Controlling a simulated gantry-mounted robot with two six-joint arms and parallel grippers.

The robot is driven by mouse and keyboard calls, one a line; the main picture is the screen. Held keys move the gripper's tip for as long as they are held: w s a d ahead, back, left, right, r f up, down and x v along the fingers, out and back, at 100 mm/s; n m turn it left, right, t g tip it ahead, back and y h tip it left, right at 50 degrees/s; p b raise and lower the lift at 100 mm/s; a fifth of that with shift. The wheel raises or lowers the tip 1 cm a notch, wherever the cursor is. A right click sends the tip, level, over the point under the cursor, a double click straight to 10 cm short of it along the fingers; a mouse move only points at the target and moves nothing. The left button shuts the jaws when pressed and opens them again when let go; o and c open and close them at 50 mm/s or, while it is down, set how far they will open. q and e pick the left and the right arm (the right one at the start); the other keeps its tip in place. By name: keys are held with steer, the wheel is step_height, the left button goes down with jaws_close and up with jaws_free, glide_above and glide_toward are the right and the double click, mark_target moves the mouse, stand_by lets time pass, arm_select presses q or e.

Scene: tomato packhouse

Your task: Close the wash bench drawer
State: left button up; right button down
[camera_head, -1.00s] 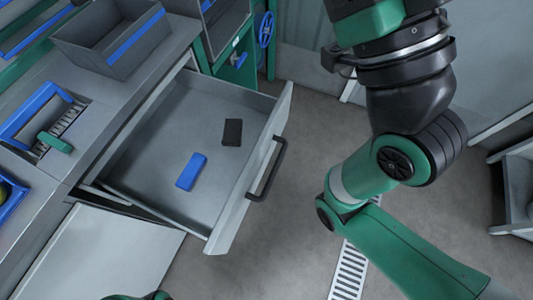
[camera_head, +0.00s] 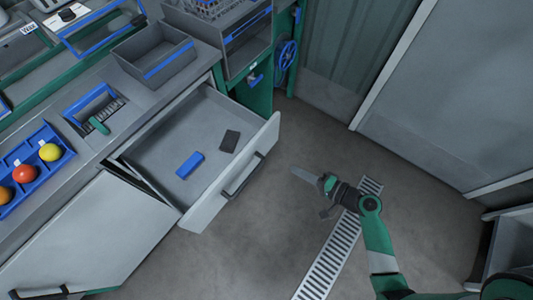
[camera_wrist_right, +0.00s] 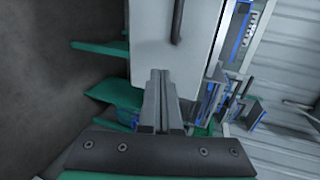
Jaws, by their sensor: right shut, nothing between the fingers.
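The wash bench drawer (camera_head: 234,184) is pulled out from the bench, with its light grey front facing right and a dark bar handle (camera_head: 243,175) on it. A blue block (camera_head: 190,164) and a dark block (camera_head: 229,141) lie inside it. My right gripper (camera_head: 295,170) is to the right of the drawer front, apart from it, with its fingers pointing toward it. In the right wrist view the fingers (camera_wrist_right: 160,77) are shut and empty, with the drawer front (camera_wrist_right: 150,40) and part of its handle (camera_wrist_right: 178,20) beyond them. My left gripper is not in view.
The wash bench top carries a grey bin (camera_head: 154,55) and a blue tray (camera_head: 52,176) with several tomatoes. A white cabinet door (camera_head: 95,235) stands left of the drawer. The floor (camera_head: 265,225) is clear around a drain grate (camera_head: 322,262).

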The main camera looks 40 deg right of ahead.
steer(key=b, duration=0.3)
glide_toward(260, 151)
steer(key=w+f, duration=0.2)
steer(key=w, duration=0.1)
steer(key=w+a, duration=0.1)
steer(key=w, duration=0.1)
steer(key=shift+w+r, duration=0.15)
steer(key=shift+w, duration=0.45)
